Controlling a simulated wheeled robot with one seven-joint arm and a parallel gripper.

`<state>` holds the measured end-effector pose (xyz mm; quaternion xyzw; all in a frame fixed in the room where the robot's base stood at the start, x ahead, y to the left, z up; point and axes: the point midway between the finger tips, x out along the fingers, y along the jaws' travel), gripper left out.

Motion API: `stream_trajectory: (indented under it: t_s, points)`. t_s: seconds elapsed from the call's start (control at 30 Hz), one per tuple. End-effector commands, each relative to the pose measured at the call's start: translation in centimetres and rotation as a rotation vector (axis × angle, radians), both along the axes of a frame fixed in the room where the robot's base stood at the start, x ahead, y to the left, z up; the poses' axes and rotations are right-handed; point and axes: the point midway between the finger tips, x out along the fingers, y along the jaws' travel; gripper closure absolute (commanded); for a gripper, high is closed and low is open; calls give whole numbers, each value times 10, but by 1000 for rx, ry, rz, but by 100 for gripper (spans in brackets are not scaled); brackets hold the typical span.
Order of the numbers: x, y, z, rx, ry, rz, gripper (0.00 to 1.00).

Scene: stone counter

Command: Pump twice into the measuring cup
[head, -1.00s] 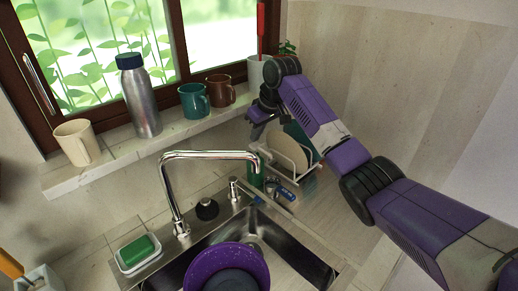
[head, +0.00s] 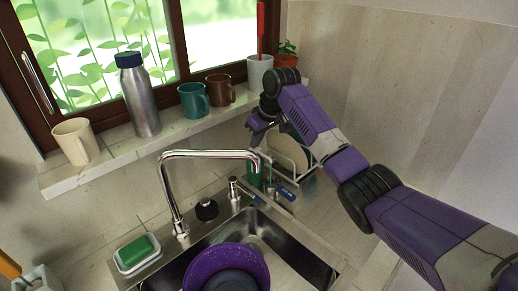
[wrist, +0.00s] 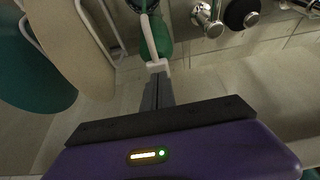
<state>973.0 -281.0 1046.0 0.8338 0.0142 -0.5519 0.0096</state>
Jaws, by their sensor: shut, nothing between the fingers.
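A green pump bottle (head: 254,174) stands behind the sink's right end, beside the dish rack. The wrist view shows its green body (wrist: 160,42) and white pump spout (wrist: 151,45). My gripper (head: 254,141) is shut and empty, over the bottle's top in the head view.
A white dish rack (head: 290,152) with plates stands close behind my gripper. The chrome faucet (head: 205,154) and metal dispenser (head: 233,188) stand left of the bottle. The sink holds a purple bowl (head: 222,262). Mugs and a steel bottle (head: 140,100) line the windowsill.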

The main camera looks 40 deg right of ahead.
Motion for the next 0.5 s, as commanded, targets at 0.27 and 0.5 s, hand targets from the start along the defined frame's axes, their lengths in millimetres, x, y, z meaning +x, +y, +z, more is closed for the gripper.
stream_trajectory:
  t_s: [0.27,0.5]
  points:
    - [-1,1,-2,1,4,0,100]
    - [-1,1,4,2,4,0,100]
